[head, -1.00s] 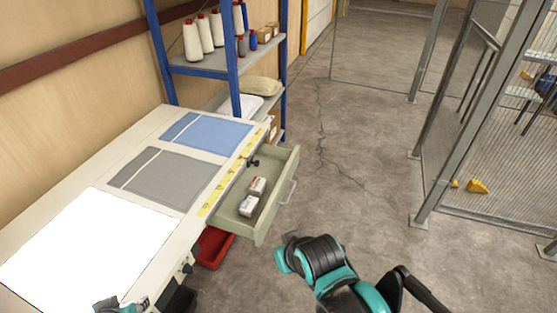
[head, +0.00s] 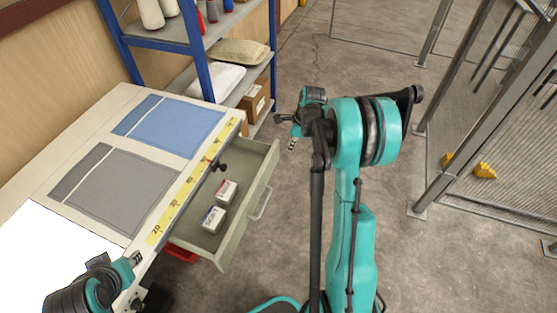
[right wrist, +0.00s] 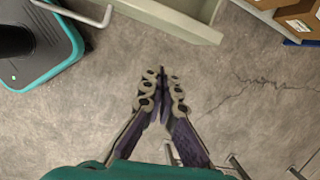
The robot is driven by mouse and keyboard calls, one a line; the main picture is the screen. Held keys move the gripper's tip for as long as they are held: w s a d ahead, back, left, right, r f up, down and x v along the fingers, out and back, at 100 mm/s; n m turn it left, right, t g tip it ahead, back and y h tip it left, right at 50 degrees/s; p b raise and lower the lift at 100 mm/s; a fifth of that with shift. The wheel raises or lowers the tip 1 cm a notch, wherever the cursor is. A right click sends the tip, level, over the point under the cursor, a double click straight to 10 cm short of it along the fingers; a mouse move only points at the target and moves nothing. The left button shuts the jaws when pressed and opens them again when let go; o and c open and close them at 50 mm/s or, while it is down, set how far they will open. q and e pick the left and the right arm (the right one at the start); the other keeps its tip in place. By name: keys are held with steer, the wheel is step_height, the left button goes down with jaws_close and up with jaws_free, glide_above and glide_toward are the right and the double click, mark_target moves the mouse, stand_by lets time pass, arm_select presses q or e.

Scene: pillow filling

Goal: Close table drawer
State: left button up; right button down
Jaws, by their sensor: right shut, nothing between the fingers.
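The pale green table drawer (head: 247,210) is pulled out from the worktable (head: 22,197). Its metal handle (head: 262,204) faces the open floor. Two small boxes, one red-and-white (head: 227,191) and one blue-and-white (head: 213,219), lie inside. My right gripper (head: 292,144) is beyond the drawer's front, apart from it. In the right wrist view its fingers (right wrist: 161,76) are together and empty, with the drawer (right wrist: 172,15) and handle (right wrist: 84,14) at the top. My left gripper (head: 136,258) is low over the table's near edge; its fingers are too small to judge.
A blue-framed shelf (head: 196,50) with spools, sacks and a cardboard box (head: 253,103) stands behind the table. A red bin (head: 181,253) is under the table. A wire fence (head: 490,150) stands to the right. The floor beyond the drawer is clear.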

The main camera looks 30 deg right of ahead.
steer(key=w+a+f+m+b, duration=0.2)
steer(key=w+f+b, duration=0.2)
steer(key=f, duration=0.8)
steer(key=shift+w+a+f+b, duration=0.2)
steer(key=shift+w+b, duration=0.15)
steer(key=shift+w, duration=0.2)
steer(key=shift+w+a, duration=0.1)
glide_above(236, 157)
stand_by(0.6)
